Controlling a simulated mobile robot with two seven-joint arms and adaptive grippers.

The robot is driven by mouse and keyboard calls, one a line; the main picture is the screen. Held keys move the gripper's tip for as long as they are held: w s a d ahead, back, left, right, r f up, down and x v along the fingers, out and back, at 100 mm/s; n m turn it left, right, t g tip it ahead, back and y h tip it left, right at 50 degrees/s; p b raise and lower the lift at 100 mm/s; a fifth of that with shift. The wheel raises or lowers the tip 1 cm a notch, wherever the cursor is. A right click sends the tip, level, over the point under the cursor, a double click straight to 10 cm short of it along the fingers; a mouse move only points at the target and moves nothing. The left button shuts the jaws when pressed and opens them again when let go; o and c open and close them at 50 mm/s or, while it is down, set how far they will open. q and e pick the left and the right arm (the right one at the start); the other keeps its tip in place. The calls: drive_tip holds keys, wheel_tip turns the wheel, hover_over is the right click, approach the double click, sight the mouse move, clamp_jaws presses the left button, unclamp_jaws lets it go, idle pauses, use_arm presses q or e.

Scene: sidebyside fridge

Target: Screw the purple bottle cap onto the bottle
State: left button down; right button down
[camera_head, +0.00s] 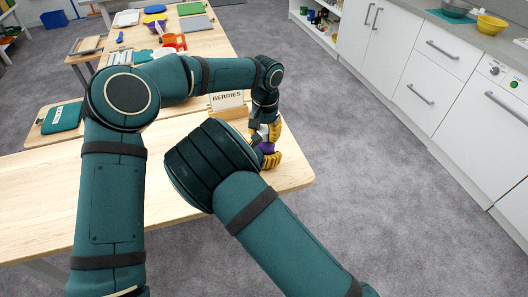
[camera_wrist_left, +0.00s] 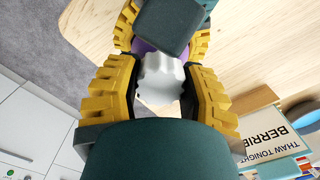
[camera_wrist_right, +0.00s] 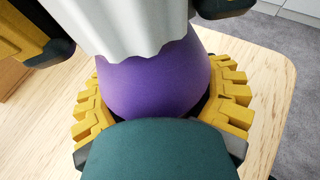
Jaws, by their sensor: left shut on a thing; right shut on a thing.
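A white, ribbed cap (camera_wrist_left: 160,78) sits between the yellow fingers of my left gripper (camera_head: 266,130), which is shut on it. A smooth purple bottle (camera_wrist_right: 155,82) is held by my right gripper (camera_wrist_right: 160,105), shut around its sides. The cap (camera_wrist_right: 130,25) is directly above the bottle and hides its top; I cannot tell whether it is seated. In the head view the purple bottle (camera_head: 267,148) shows below the left fingers, near the table's right edge. My right forearm hides part of the right gripper.
A box labelled BERRIES (camera_head: 227,101) stands behind my grippers. A board with a green item (camera_head: 62,117) lies on the left. The wooden table (camera_head: 40,195) is bare at the front left. White cabinets (camera_head: 400,60) stand right, across grey floor.

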use_arm(q)
drive_tip(key=m, duration=0.7)
drive_tip(key=shift+m, duration=0.4)
drive_tip(key=c, duration=0.5)
unclamp_jaws()
drive_tip(key=shift+c, duration=0.2)
drive_tip(key=shift+r, duration=0.1)
drive_tip(key=shift+r, duration=2.15)
